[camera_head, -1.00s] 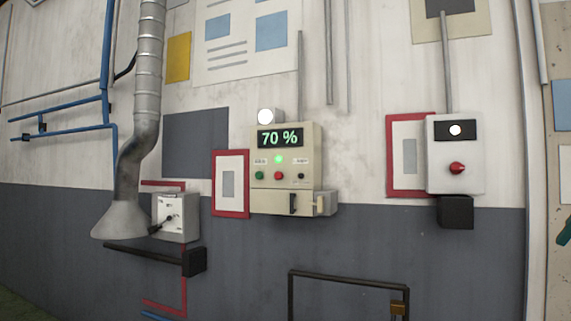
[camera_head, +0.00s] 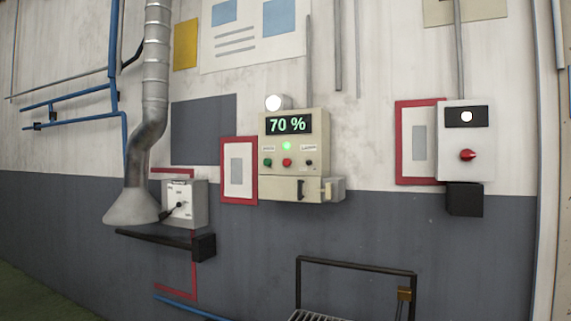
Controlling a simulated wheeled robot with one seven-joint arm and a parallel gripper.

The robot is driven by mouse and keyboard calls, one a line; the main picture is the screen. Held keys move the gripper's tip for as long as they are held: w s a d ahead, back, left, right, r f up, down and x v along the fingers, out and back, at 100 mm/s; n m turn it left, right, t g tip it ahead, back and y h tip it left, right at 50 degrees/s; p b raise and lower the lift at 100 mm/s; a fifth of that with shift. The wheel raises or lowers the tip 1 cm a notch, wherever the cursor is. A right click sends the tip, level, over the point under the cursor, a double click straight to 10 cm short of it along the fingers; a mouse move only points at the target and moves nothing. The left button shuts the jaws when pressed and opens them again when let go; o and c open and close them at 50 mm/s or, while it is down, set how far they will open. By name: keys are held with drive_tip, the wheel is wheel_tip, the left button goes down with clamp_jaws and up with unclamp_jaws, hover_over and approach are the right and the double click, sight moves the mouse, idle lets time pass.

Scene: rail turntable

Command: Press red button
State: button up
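A beige control box (camera_head: 290,151) hangs on the wall near the picture's middle. Its display (camera_head: 285,124) reads 70 % in green. Below the display are a lit green lamp (camera_head: 287,146), a green button (camera_head: 268,162), a red button (camera_head: 287,162) and a small black knob or button (camera_head: 308,162). A second, light grey box (camera_head: 465,139) to the right carries a larger red knob or button (camera_head: 467,155) and a white lamp (camera_head: 466,116). My gripper is not in view.
A metal duct with a flared hood (camera_head: 133,206) hangs at left, beside a white switch box (camera_head: 184,203) and a black shelf bar (camera_head: 168,244). A black metal frame (camera_head: 356,265) stands below the control box. Blue pipes run along the wall at left.

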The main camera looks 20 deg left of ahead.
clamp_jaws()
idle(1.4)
